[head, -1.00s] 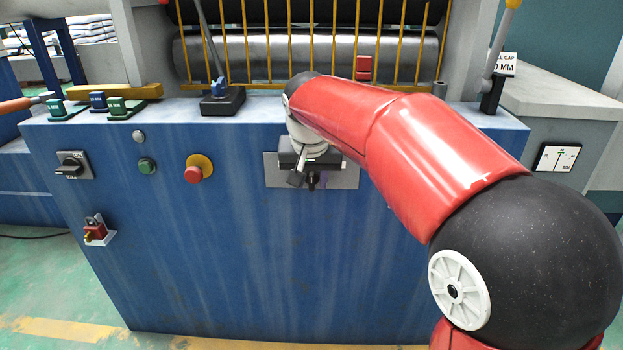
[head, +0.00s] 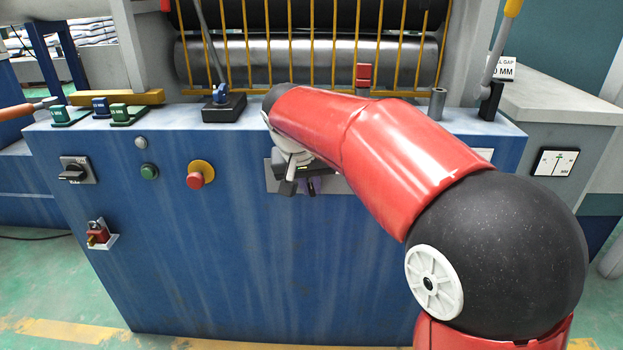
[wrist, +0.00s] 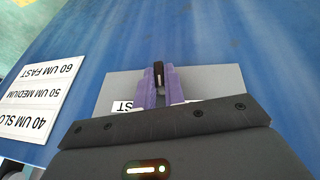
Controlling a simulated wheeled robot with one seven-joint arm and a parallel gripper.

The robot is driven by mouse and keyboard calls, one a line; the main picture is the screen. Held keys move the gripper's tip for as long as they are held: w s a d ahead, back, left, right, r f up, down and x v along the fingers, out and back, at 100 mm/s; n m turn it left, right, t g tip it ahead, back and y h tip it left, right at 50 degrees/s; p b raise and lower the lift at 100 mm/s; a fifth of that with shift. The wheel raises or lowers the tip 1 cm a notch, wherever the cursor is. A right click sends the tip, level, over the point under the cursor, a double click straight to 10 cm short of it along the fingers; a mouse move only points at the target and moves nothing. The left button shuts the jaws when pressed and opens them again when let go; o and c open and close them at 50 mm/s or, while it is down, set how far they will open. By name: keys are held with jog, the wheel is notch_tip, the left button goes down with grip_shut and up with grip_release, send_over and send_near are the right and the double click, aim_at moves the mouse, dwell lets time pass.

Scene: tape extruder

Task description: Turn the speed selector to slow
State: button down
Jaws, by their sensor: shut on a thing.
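The speed selector is a black knob (wrist: 158,72) with a pale pointer line on a grey plate (wrist: 120,86). In the wrist view, my gripper's purple fingers (wrist: 159,84) are closed on the knob from both sides. Part of an upside-down label (wrist: 123,106) ending in "ST" shows beside them; the other labels are mostly hidden. In the head view, my gripper (head: 312,186) is at the plate (head: 271,182) on the blue machine front, and my arm and hand hide most of the plate and the knob.
An upside-down card (wrist: 38,100) lists 40 UM slow, 50 UM medium and 60 UM fast. Left of the plate are a red emergency button (head: 196,180), a green button (head: 149,172) and a black rotary switch (head: 73,170). Yellow guard bars (head: 312,45) stand above.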

jog(key=shift+a+f+n+h+p, duration=0.2)
jog(key=shift+h+p, duration=0.25)
jog(key=shift+h, duration=0.65)
jog(key=shift+a+r+n+h+p, duration=0.1)
jog(key=shift+n+h+p, duration=0.25)
jog(key=shift+h, duration=0.75)
jog(key=shift+a+f+n+h+p, duration=0.15)
jog(key=shift+h+p, duration=0.4)
jog(key=shift+h, duration=0.55)
jog(key=c, duration=1.5)
grip_release()
jog(key=v, duration=0.8)
jog(key=shift+f+p, duration=0.15)
jog(key=shift+p, duration=0.15)
